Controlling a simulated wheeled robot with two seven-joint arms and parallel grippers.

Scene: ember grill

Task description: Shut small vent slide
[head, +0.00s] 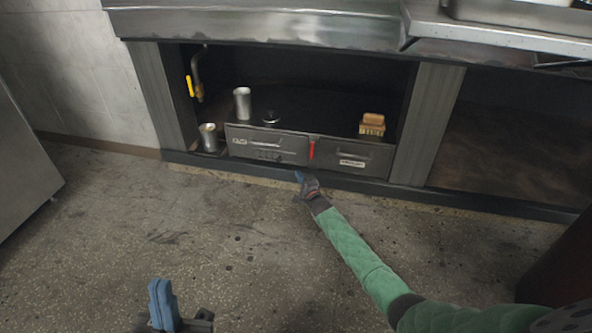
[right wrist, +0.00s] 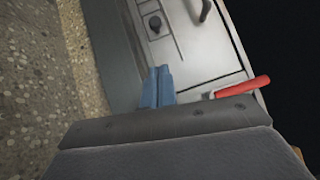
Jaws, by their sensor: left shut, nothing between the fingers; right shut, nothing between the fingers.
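A low grey metal box front (head: 290,146) stands in the recess under the counter. The small vent slide (head: 268,156) seems to be the slotted strip low on its left panel. In the right wrist view the strip has a dark round knob (right wrist: 155,23) and thin dividing lines; how far the slide stands open I cannot tell. My right gripper (head: 299,175), with blue fingers, is shut and empty just in front of the box's lower edge. In the right wrist view its closed fingertips (right wrist: 157,70) point toward the panel, short of the knob; contact is unclear. My left gripper (head: 161,290) is shut and empty over the floor.
A red handle (head: 311,150) sits between the two panels and shows beside my fingers in the right wrist view (right wrist: 243,87). Metal cups (head: 242,104) (head: 208,138), a tan block (head: 372,124) and a yellow valve lever (head: 189,86) are nearby. A dark sill (head: 225,166) runs below.

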